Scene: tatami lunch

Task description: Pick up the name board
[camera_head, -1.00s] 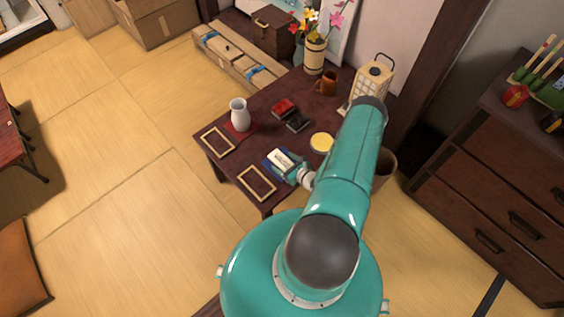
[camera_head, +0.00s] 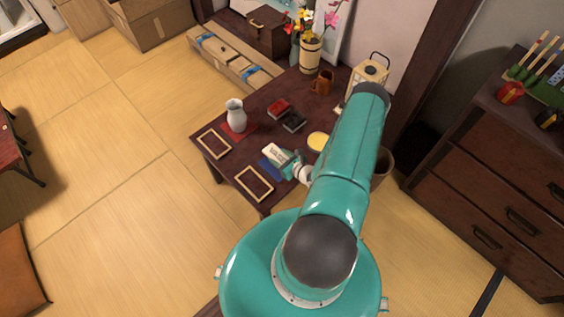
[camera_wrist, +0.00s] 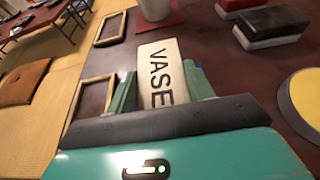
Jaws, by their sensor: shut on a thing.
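The name board (camera_wrist: 161,72) is a cream block with the dark word VASE, held between the two fingers of my gripper (camera_wrist: 160,92) in the wrist view. In the head view the board (camera_head: 275,152) shows pale at the end of my gripper (camera_head: 287,160), above a blue cloth (camera_head: 271,168) on the dark low table (camera_head: 262,104). It appears raised a little off the cloth. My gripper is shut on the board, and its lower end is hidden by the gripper.
A white vase (camera_head: 236,114) stands on a red cloth (camera_head: 238,133). Two empty frames (camera_head: 214,157) (camera_head: 255,197) lie near the table's left edge.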

